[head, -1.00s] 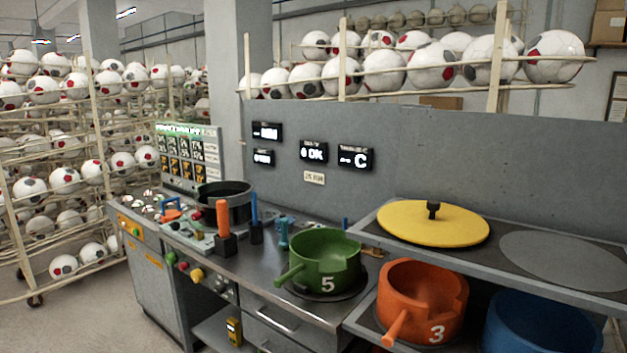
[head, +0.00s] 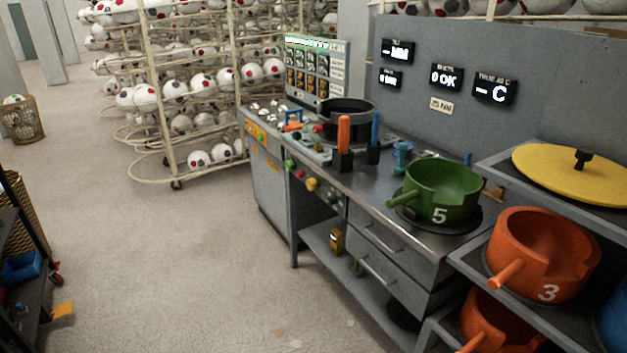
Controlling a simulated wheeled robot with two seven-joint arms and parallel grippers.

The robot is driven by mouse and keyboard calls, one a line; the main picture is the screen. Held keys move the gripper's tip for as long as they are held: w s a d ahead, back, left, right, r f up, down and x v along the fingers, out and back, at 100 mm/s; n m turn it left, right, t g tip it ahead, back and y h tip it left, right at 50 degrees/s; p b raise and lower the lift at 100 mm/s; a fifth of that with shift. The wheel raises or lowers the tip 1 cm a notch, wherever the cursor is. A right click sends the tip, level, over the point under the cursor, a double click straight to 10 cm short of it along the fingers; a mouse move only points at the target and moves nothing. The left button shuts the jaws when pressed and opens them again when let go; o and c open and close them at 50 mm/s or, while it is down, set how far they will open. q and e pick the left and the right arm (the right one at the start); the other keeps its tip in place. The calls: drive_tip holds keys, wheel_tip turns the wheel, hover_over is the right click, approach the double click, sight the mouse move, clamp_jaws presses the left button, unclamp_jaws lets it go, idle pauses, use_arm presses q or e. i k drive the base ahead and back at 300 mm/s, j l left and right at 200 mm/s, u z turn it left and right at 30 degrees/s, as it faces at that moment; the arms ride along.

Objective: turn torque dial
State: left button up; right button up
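The workbench (head: 395,180) carries a row of controls on its front edge: a green knob (head: 289,165), a red knob (head: 299,174) and a larger yellow knob (head: 312,184). Small dark controls sit right of the yellow knob on the same panel. No label is readable, so I cannot tell which control is the torque dial. Neither of my grippers shows in the head view.
A green pot marked 5 (head: 441,187) stands on the bench's right part. An orange pot marked 3 (head: 541,249) and a yellow lid (head: 572,173) are on shelves at right. Ball racks (head: 185,110) stand behind.

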sight(331, 200)
drive_tip(key=i+j+u, duration=0.1)
drive_tip(key=i, duration=0.55)
drive_tip(key=i+j+u, duration=0.1)
drive_tip(key=i+j, duration=0.15)
drive_tip(key=i, duration=0.45)
drive_tip(key=i+j+u, duration=0.1)
drive_tip(key=i, duration=0.55)
